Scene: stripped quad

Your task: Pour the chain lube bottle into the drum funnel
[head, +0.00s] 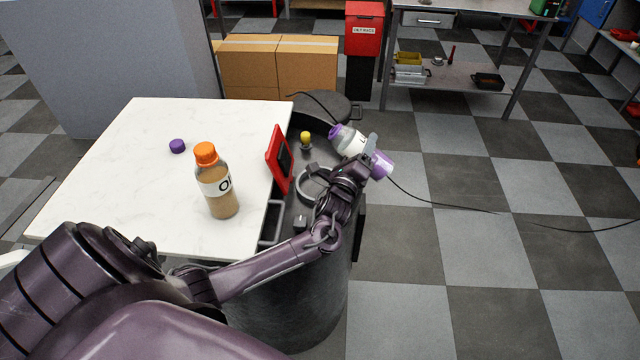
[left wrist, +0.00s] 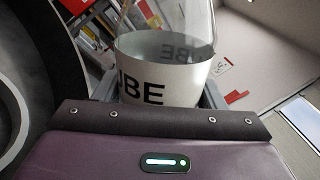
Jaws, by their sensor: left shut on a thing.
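My left gripper (head: 366,152) is shut on the chain lube bottle (head: 349,142). The bottle is clear with a white label and purple at both ends. It lies tipped far over, its upper-left end over the far right part of the dark drum funnel (head: 303,158). In the left wrist view the bottle's label (left wrist: 146,87) shows the letters "UBE". I cannot tell whether liquid is flowing out. The funnel sits on a large dark drum (head: 300,300). A loose purple cap (head: 177,146) lies on the white table. My right gripper is not in view.
An orange-capped bottle (head: 217,185) of brown liquid stands on the white table (head: 110,190). A red framed item (head: 279,158) and a yellow-topped item (head: 306,140) are at the funnel. Cardboard boxes (head: 280,68) and a red-topped bin (head: 364,35) stand behind. The checkered floor is open right.

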